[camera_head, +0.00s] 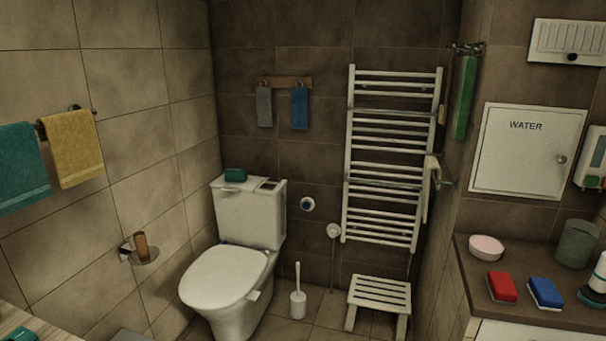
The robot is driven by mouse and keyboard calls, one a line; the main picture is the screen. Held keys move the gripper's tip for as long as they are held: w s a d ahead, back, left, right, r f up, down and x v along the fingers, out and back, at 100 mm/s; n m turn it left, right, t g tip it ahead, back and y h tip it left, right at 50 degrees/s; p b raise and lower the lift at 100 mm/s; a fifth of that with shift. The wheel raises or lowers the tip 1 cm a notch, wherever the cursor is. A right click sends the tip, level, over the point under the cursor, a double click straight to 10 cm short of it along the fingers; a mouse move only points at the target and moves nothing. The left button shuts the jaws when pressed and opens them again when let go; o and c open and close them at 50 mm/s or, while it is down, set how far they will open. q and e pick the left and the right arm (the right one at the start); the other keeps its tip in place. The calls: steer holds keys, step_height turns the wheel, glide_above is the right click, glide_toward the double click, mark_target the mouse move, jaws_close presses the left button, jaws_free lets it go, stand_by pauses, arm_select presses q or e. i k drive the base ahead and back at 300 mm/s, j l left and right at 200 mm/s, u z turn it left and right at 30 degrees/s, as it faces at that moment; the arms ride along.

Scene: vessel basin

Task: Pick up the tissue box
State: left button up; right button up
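A small teal box-like thing (235,175) sits on the left part of the toilet's cistern lid (253,189). It may be the tissue box, but it is too small to tell for sure. Another teal thing (22,335) lies on a wooden surface at the bottom left corner, mostly cut off by the picture edge. Neither of my grippers is in view.
The toilet (222,277) stands against the back wall, with a toilet brush (298,299) and a slatted stool (379,292) to its right. A counter at right holds a red sponge (502,287), a blue sponge (545,293) and a pink dish (486,248). Some floor shows between.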

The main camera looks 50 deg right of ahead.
mark_target(231, 174)
steer(key=z, duration=1.75)
steer(key=i, duration=0.05)
